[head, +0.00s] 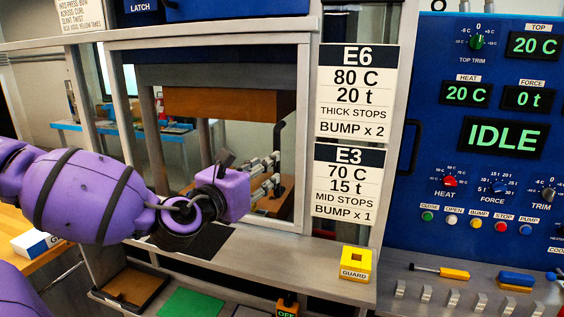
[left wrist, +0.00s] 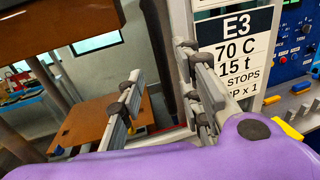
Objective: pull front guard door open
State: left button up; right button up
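The front guard door is a grey-framed clear panel (head: 303,120) on the press and looks shut. A dark vertical handle (head: 277,150) shows near its right side. My left gripper (head: 268,177) is in front of the door's lower right, its fingers pointing at the handle area. In the left wrist view the two grey fingers (left wrist: 167,100) are wide apart, so it is open. A dark upright bar (left wrist: 180,40), probably the handle, shows beyond and between them; I cannot tell whether they touch it. My right gripper is out of view.
A yellow GUARD button box (head: 355,263) stands on the grey ledge below the door. The E6 and E3 placards (head: 355,92) and blue control panel (head: 490,150), reading IDLE, are to the right. A brown block (head: 215,103) shows behind the panel.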

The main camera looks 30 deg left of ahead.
aim_at(275, 165)
pick_arm(q)
jog(key=w, duration=0.1)
jog(key=w+f+b, duration=0.1)
jog(key=w, duration=0.1)
jog(key=shift+w, duration=0.3)
jog(key=w+b, duration=0.1)
jog(key=w, duration=0.2)
jog(key=shift+r, duration=0.3)
jog(key=shift+c, duration=0.5)
grip_shut()
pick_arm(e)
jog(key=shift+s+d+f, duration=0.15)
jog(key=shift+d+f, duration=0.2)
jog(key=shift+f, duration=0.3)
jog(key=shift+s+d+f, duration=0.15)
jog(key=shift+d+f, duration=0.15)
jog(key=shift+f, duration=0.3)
